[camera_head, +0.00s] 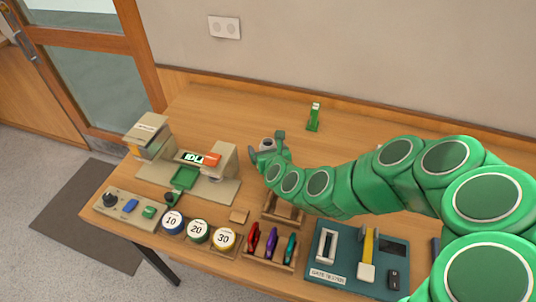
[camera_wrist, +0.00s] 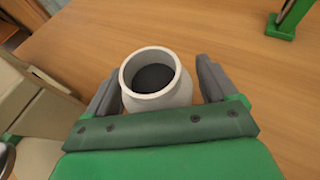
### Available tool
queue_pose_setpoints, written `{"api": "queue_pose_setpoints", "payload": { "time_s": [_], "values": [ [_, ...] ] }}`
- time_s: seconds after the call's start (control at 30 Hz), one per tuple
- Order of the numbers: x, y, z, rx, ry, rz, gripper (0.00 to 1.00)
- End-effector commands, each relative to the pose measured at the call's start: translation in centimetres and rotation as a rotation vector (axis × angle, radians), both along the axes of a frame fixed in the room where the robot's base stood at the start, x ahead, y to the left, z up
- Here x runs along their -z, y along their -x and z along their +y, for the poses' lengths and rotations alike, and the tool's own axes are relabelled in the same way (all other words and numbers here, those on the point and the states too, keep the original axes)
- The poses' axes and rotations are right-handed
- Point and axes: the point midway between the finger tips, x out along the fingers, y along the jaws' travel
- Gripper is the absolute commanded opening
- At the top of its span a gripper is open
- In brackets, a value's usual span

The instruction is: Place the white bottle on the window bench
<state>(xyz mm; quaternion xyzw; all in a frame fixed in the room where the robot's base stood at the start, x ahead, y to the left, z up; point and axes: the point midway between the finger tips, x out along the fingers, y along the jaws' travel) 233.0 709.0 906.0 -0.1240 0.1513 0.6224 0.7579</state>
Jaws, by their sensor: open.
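The white bottle (camera_wrist: 165,97) stands upright on the wooden table in the wrist view, seen from above with a dark round top. My gripper (camera_wrist: 158,72) is open, one grey finger on each side of the bottle. A gap shows at the right finger; contact at the left finger is unclear. In the head view my gripper (camera_head: 270,150) is at the table's middle, beyond the beige machine, and the bottle (camera_head: 267,143) is mostly hidden by it. No surface is clearly identifiable as the window bench.
A beige machine (camera_head: 225,188) with a green tray stands left of my gripper. Numbered discs (camera_head: 197,232), a pen rack (camera_head: 270,248) and a teal panel (camera_head: 345,262) line the front edge. A green stand (camera_head: 313,118) is at the back. The table's back left is clear.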

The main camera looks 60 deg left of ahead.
Motion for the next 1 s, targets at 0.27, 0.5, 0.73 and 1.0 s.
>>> {"api": "queue_pose_setpoints", "payload": {
  "time_s": [0.27, 0.5, 0.73, 1.0],
  "values": [
    [0.0, 0.0, 0.0, 0.000, -0.001, 0.000, 0.60],
    [-0.1, 0.0, 0.0, 0.000, -0.001, 0.000, 0.23],
    [-0.1, 0.0, 0.0, 0.000, -0.001, 0.000, 0.18],
    [-1.9, 0.0, 0.0, 0.000, -0.004, 0.000, 0.18]
  ]
}}
